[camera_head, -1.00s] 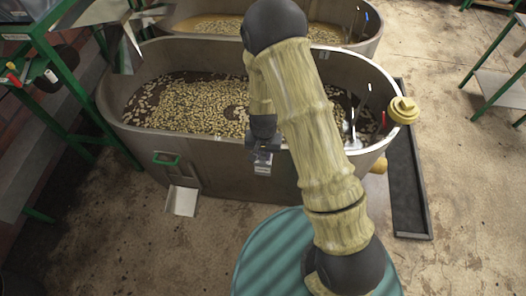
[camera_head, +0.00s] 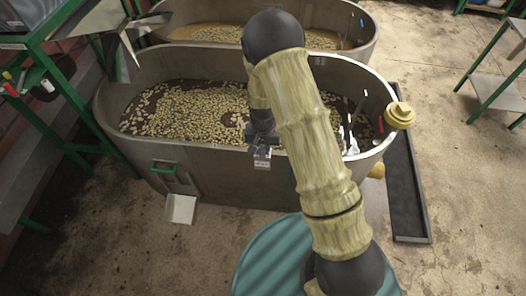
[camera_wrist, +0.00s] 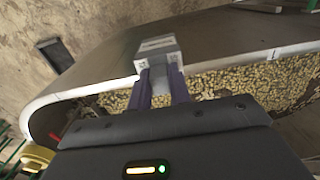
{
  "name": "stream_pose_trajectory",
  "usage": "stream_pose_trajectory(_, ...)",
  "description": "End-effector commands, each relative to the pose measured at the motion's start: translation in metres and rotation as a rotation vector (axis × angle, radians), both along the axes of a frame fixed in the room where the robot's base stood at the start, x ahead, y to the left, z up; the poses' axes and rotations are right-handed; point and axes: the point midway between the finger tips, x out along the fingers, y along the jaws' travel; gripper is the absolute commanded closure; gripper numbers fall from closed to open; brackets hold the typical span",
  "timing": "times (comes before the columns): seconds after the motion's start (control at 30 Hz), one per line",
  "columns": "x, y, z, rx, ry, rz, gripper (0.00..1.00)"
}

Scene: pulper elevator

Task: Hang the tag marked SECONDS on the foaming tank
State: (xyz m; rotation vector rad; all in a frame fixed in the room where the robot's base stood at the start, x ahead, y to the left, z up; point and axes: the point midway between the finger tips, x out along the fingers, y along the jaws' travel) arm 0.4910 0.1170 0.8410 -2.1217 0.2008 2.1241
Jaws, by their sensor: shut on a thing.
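My gripper (camera_head: 262,148) is shut on a small pale tag (camera_head: 262,162), held at the near rim of the front tank (camera_head: 225,185). The tag's dark lettering is too small to read. In the wrist view, the tag (camera_wrist: 157,48) sits between the purple fingertips (camera_wrist: 160,72), over the tank's rim; I cannot tell whether it touches. The front tank is a grey oval full of pale beans in dark liquid. A second tank (camera_head: 368,45) behind it holds beans with tan liquid along its edges. I cannot tell for sure which tank is foaming.
A yellow knob-like fitting (camera_head: 400,115) is at the front tank's right end. A dark floor channel (camera_head: 405,190) runs beside it. A green-framed rack (camera_head: 75,115) stands at left, a green-legged table (camera_head: 500,80) at right.

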Motion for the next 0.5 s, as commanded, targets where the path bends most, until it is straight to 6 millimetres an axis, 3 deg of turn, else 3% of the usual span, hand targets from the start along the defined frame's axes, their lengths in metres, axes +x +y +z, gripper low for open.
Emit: stream_pose_trajectory(0.5,0.034,-0.009,0.000,0.000,-0.001,-0.005,1.00)
